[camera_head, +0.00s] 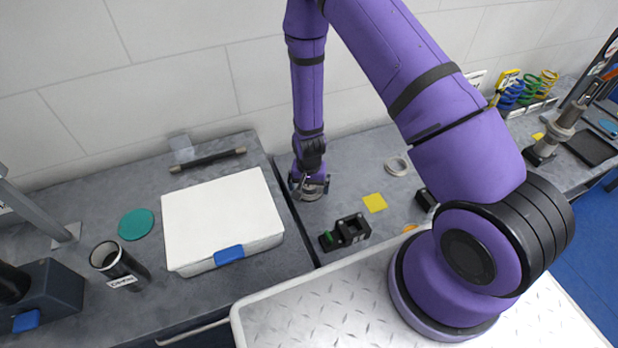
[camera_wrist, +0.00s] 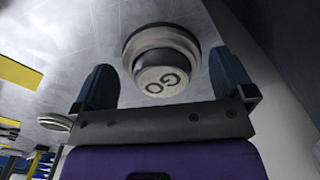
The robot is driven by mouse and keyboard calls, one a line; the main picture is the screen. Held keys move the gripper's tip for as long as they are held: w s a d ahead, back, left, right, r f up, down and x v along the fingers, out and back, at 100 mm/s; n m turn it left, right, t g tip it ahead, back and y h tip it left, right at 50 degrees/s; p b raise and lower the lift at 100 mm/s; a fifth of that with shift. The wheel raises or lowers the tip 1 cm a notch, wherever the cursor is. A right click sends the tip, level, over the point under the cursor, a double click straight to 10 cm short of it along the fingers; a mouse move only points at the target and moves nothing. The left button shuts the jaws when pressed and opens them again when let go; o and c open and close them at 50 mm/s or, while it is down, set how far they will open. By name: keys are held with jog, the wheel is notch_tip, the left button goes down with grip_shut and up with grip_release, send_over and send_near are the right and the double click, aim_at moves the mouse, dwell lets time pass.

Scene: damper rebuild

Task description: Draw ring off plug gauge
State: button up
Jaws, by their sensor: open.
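The plug gauge (camera_wrist: 165,82) is a short grey cylinder with "GO" on its end face, standing on the grey bench. A wider pale ring (camera_wrist: 133,40) sits around its lower part, near the bench. My gripper (camera_wrist: 162,65) is open, with one dark blue finger on either side of the plug gauge. Gaps show between the fingers and the gauge. In the head view my gripper (camera_head: 309,186) points down at the bench next to the dark seam and largely hides the gauge and ring.
A white case (camera_head: 222,215) with a blue latch lies left of the seam. A yellow note (camera_head: 374,202), a pale round roll or ring (camera_head: 397,165) and a black holder with a green part (camera_head: 345,232) lie to the right. The wall is close behind.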

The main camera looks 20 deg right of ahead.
jog(key=shift+f, duration=0.6)
jog(key=shift+c, duration=0.5)
jog(key=c, duration=1)
jog(key=shift+o, duration=0.2)
jog(key=shift+r, duration=0.15)
jog(key=shift+r, duration=0.1)
jog(key=shift+r, duration=1.3)
jog(key=shift+r, duration=0.1)
jog(key=shift+r, duration=0.65)
